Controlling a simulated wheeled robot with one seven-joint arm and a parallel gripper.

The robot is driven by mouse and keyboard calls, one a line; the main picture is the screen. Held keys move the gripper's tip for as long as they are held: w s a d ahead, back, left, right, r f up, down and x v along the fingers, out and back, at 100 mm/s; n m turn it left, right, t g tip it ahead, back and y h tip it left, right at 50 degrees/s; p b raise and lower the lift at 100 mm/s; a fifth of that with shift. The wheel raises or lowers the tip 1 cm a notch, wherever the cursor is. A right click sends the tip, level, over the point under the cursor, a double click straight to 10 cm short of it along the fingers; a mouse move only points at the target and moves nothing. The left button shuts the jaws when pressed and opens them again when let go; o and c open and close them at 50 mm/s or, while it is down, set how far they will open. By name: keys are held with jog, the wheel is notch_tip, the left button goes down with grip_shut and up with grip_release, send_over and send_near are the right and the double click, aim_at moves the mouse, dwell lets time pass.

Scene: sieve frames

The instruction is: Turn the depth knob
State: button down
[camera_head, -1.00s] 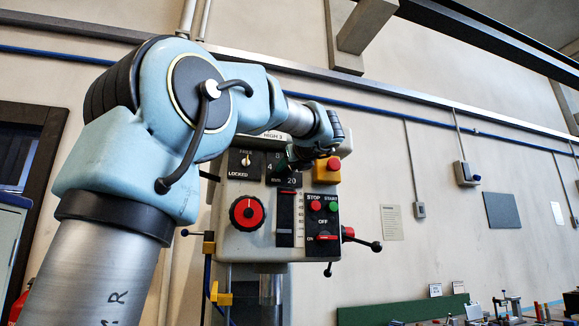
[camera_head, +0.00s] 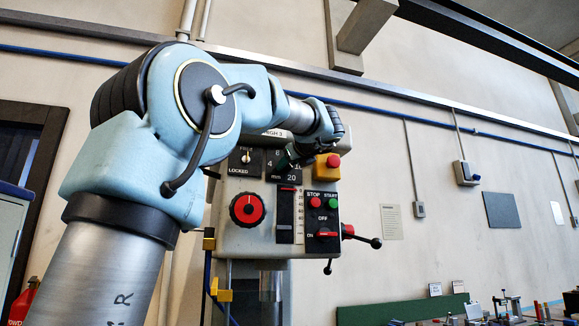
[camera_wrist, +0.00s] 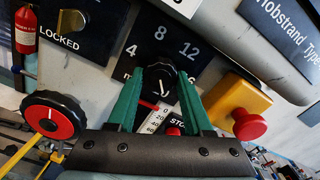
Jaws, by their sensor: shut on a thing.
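The depth knob (camera_wrist: 161,80) is a small black knob with a white mark low on its face. It sits on a dark dial plate (camera_wrist: 192,50) marked 4, 8, 12 and mm. My gripper (camera_wrist: 159,86) has its two green fingers on either side of the knob and is shut on it. In the head view the dial plate (camera_head: 283,177) is partly covered by my gripper (camera_head: 291,156), and the knob cannot be made out there.
A yellow box with a red button (camera_wrist: 246,122) stands close to the right finger. A large red and black knob (camera_head: 247,210) is at lower left on the panel. A LOCKED switch (camera_head: 246,158) is left of the dial. START and STOP buttons (camera_head: 315,201) sit below.

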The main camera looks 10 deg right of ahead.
jog(key=shift+r+n+b, duration=0.15)
jog(key=shift+n+b, duration=5)
jog(key=shift+n, duration=11.75)
jog(key=shift+c, duration=1.5)
grip_release()
jog(key=shift+r, duration=0.1)
